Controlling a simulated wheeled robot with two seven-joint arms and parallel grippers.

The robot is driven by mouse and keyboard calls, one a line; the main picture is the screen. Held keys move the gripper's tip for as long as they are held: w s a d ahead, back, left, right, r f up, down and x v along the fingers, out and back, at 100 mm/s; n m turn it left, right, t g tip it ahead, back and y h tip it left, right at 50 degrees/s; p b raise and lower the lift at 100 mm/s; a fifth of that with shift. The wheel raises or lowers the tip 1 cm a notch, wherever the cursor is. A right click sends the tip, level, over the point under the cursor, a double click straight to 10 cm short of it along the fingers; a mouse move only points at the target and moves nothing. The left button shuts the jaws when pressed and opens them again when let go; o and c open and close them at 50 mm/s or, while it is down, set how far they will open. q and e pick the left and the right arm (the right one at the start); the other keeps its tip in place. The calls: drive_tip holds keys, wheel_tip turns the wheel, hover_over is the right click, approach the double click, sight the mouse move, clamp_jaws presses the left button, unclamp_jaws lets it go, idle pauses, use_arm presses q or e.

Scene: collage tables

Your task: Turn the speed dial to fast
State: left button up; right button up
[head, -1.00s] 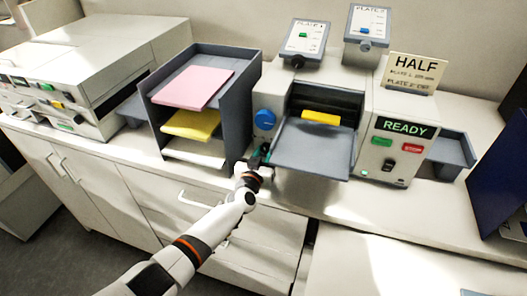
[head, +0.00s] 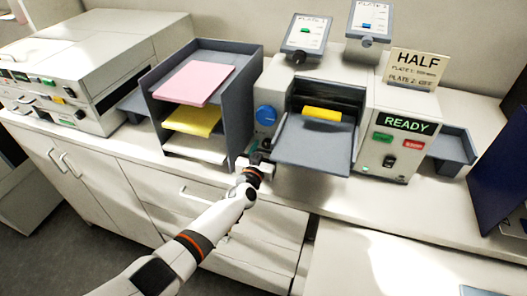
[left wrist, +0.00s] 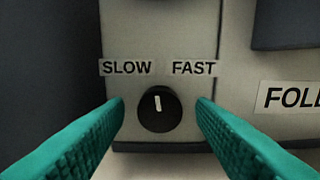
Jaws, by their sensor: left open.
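The speed dial (left wrist: 159,108) is a round black knob with a white pointer, low on the machine's grey front. Its pointer stands nearly straight up, between the labels SLOW (left wrist: 127,67) on the left and FAST (left wrist: 194,67) on the right. My left gripper (head: 259,158) is at the lower left corner of the folding machine (head: 388,165). In the left wrist view its teal fingers are open, one on each side of the dial, with a gap to it on both sides. In the head view the dial is hidden by the gripper. My right gripper is not in view.
A blue knob (head: 265,115) sits just above my left gripper. A grey feed tray (head: 312,148) juts out to its right. A dark paper rack (head: 239,117) stands close on the left. The READY display (head: 405,122) is lit, above green and red buttons.

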use_arm(q)
drive_tip(key=shift+s+a+p, duration=0.15)
drive_tip(key=shift+s+p, duration=0.15)
drive_tip(key=shift+s, duration=0.2)
drive_tip(key=p+v, duration=0.2)
drive_tip(key=v, duration=0.9)
